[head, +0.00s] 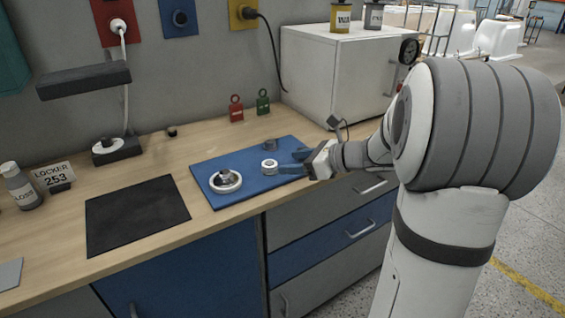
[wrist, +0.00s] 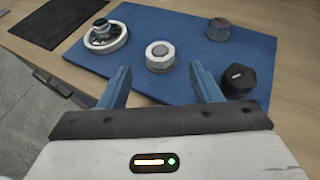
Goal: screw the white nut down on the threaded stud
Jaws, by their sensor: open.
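The white nut (wrist: 159,62) is a short white ring near the middle of the blue mat. It also shows in the head view (head: 269,169). A grey round end, which looks like the top of the threaded stud (wrist: 160,49), shows in its centre; how far the nut sits down on the thread cannot be told. My gripper (wrist: 161,68) is open, with one blue finger to each side and the nut just beyond the fingertips, between their lines. In the head view my gripper (head: 297,161) is right of the nut. Nothing is held.
On the blue mat (head: 222,168) stand a white ring with a metal part inside (wrist: 107,40), a grey knob (wrist: 219,28) and a black hexagonal piece (wrist: 238,81) near the right finger. A black mat (head: 135,215) lies left. A white cabinet (head: 335,75) stands behind.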

